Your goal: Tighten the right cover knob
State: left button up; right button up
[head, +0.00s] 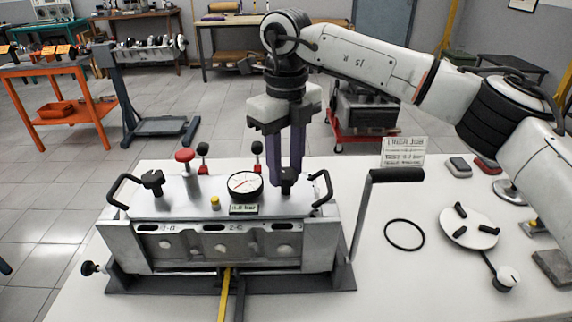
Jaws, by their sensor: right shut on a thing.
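The engine block (220,245) stands on the white table with a flat metal cover (175,207) on top. The right cover knob (288,186) is a dark lobed knob at the cover's right end. My right gripper (289,178) comes straight down from above, its dark fingers shut on this knob and hiding part of it. The left cover knob (152,182) is a similar black knob at the left end and is free. A round pressure gauge (244,185) sits between them. My left gripper is not in view.
A crank handle (397,175) stands close to the right. A black ring (404,234) and a round plate (468,228) lie on the table's right.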

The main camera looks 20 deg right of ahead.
aim_at(286, 173)
jog(key=m, duration=0.5)
jog(key=shift+m, duration=0.3)
jog(key=m+b, duration=0.1)
jog(key=m, duration=0.4)
jog(key=shift+m, duration=0.4)
jog(key=o, duration=1.1)
jog(key=shift+r, duration=0.1)
notch_tip(286, 173, up, 10)
jog(key=shift+r, duration=0.1)
jog(key=shift+s, duration=0.1)
